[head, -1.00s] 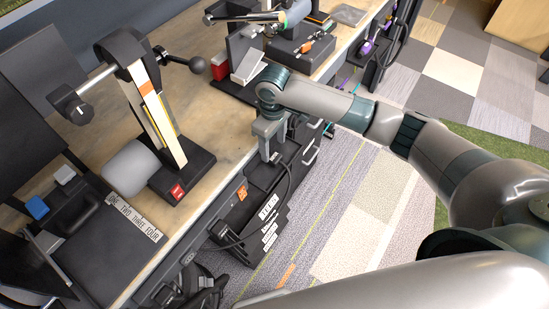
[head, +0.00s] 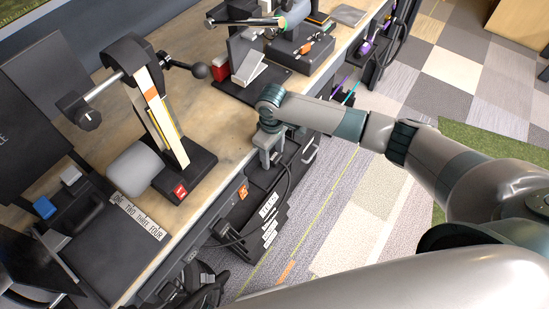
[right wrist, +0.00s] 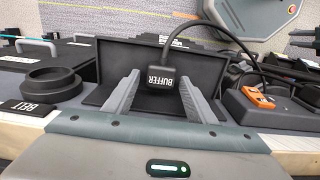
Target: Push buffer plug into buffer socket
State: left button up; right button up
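The black buffer plug (right wrist: 161,78), with BUFFER printed on it and a black cable from its top, shows in the right wrist view in front of a black panel. The two grey fingers of my right gripper (right wrist: 160,82) stand apart on either side of it, with a visible gap to each side. In the head view my right gripper (head: 268,153) points down at the front edge of the bench; the plug is hard to make out there. I cannot clearly identify the buffer socket.
A round black holder (right wrist: 50,83) stands by a BELT label (right wrist: 38,108). On the bench (head: 222,122) stand a belt machine (head: 160,125) and a lever with a black ball (head: 199,70). Carpet floor (head: 350,215) lies in front.

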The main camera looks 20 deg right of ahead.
aim_at(274, 156)
jog(key=c, duration=0.8)
jog(key=shift+o, duration=0.2)
jog(key=shift+r, duration=0.1)
jog(key=shift+r+b, duration=0.35)
jog(key=shift+r, duration=0.05)
jog(key=r, duration=0.1)
jog(key=r+b, duration=0.1)
jog(key=r, duration=0.1)
jog(key=shift+s+d+r, duration=0.1)
jog(key=shift+s+d, duration=0.1)
jog(key=s+d+r+b, duration=0.3)
jog(key=s+d+r, duration=0.4)
jog(key=s, duration=0.1)
jog(key=shift+d, duration=0.35)
jog(key=shift+a+b, duration=0.1)
jog(key=shift+b, duration=0.2)
